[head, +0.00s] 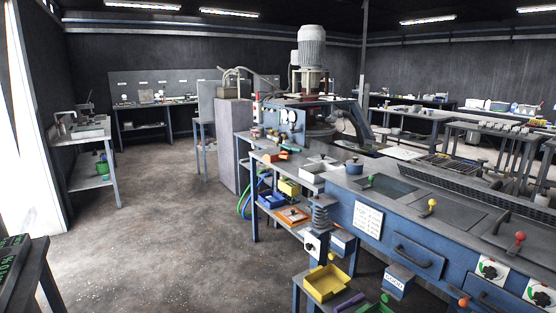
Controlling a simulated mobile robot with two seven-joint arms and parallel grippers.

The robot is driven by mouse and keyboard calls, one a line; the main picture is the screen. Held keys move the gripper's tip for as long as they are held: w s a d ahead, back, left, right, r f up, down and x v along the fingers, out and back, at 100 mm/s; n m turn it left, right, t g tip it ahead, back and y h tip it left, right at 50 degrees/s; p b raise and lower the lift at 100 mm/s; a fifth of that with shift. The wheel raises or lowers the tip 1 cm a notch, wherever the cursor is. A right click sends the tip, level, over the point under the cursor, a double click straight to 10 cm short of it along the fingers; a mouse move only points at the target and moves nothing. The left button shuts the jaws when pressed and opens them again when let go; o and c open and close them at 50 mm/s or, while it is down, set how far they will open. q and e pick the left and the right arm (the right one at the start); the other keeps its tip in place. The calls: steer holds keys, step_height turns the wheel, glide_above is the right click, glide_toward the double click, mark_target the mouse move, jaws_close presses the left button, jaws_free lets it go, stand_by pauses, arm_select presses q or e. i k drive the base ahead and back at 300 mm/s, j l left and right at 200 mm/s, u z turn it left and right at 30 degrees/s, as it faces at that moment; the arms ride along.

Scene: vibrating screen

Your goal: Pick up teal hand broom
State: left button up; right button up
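I cannot make out a teal hand broom for certain in the head view. Small green things show on the shelf under the sink bench and at the bottom edge, but they are too small or cut off to name. Neither of my grippers is in view.
A long blue machine bench (408,245) with levers and knobs fills the right. A yellow bin (327,282) stands at its lower front. A sink bench (92,131) stands at the left wall. A dark table (38,262) cuts into the lower left. The floor (165,215) between is open.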

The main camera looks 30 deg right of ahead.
mark_target(288, 148)
steer(key=i+l+z, duration=0.15)
steer(key=i+z, duration=0.5)
steer(key=i, duration=2.5)
steer(key=i+z, duration=0.2)
steer(key=i, duration=0.45)
steer(key=i+j+z, duration=0.2)
steer(key=i, duration=0.45)
steer(key=i+j+z, duration=0.2)
steer(key=i+z, duration=0.15)
steer(key=i+j+z, duration=0.35)
steer(key=i, duration=0.15)
